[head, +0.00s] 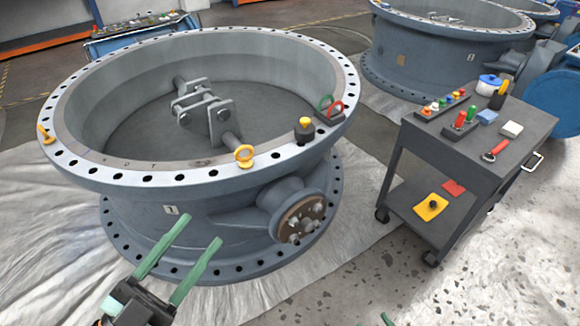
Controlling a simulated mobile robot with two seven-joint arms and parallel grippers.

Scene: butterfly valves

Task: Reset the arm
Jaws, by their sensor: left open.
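My left gripper (179,262) comes in at the bottom left in the head view. Its two green fingers are spread apart with nothing between them. It appears in front of the lower side of a large grey butterfly valve (210,233) standing on white sheeting. Of my right gripper, only what looks like a small green fingertip (387,319) shows at the bottom edge. The rest of it is out of view.
The valve's rim carries yellow eye bolts (244,155), a yellow-topped black part (305,130), and red and green rings (334,108). A dark tool cart (455,145) stands at the right. A second valve (440,55) stands behind. Speckled floor (370,270) is clear in front.

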